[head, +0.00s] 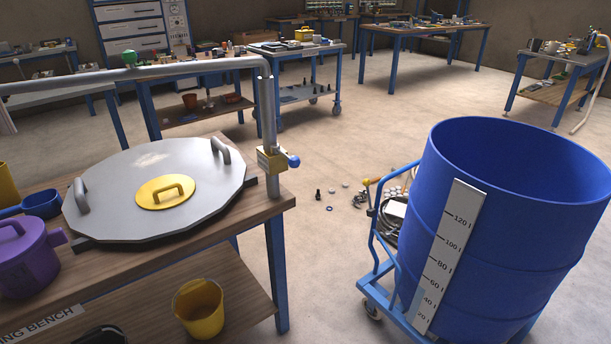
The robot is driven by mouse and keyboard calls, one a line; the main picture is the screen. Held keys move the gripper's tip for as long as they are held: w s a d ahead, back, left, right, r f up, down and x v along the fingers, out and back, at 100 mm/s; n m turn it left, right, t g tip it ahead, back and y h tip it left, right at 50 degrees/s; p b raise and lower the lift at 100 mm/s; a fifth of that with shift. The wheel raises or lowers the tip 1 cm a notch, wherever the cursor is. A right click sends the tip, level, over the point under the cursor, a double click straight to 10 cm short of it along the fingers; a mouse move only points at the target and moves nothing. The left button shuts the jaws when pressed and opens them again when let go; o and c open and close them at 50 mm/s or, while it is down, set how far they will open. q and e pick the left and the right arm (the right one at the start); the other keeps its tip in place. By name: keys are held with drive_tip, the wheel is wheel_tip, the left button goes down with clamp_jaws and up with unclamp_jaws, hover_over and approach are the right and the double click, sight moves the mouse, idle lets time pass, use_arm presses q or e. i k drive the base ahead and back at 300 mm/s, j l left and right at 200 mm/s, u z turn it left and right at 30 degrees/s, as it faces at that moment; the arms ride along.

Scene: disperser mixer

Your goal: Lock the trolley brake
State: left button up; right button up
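A blue trolley (378,284) stands on the floor at the right and carries a large blue drum (500,240) with a white scale strip. Its upright blue handle frame rises on the drum's left side. A small lever with a yellow knob (366,182) shows at the top of that frame; I cannot tell whether it is the brake or how it is set. One caster (372,308) shows under the trolley's left corner. The other casters are hidden or out of frame. Neither of my grippers is in view.
A wooden bench (262,205) at the left holds a large grey lid (115,205) and a purple pot (25,258). A grey pipe (180,70) runs above it. Hoses and small parts (392,215) lie behind the trolley.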

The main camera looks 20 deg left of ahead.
sight(370, 212)
drive_tip(key=u, duration=0.35)
drive_tip(key=i+l+u, duration=0.2)
drive_tip(key=i+u, duration=0.15)
drive_tip(key=i+l+u, duration=0.65)
drive_tip(key=i+l, duration=0.4)
drive_tip(key=i, duration=0.15)
